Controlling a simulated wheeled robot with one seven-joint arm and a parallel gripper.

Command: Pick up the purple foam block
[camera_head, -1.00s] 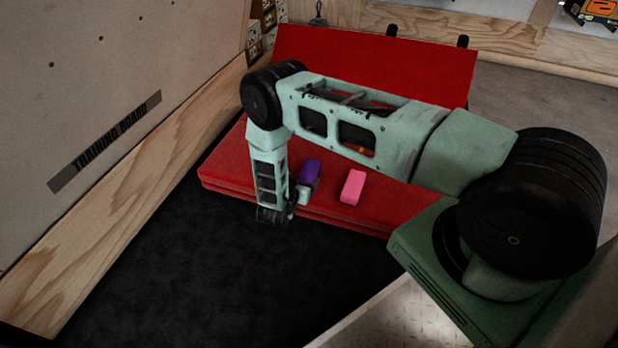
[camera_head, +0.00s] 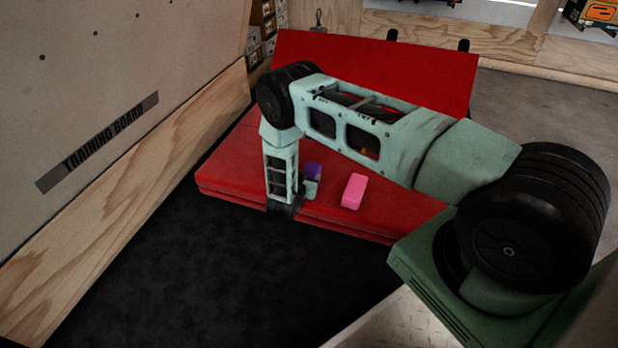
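The purple foam block (camera_head: 314,171) lies on the red crash mat (camera_head: 235,185), partly hidden behind the end of my arm. Only its upper part shows. My gripper (camera_head: 311,189) is small in the view, at the block's near side, in front of it. Its fingers cannot be made out, so I cannot tell whether it is open or shut, or whether it touches the block.
A pink block (camera_head: 354,191) lies on the mat just right of the purple one. The mat's red back part (camera_head: 400,75) slopes up behind. A white training board (camera_head: 110,110) with a wooden frame stands at the left. Dark floor (camera_head: 220,270) lies in front.

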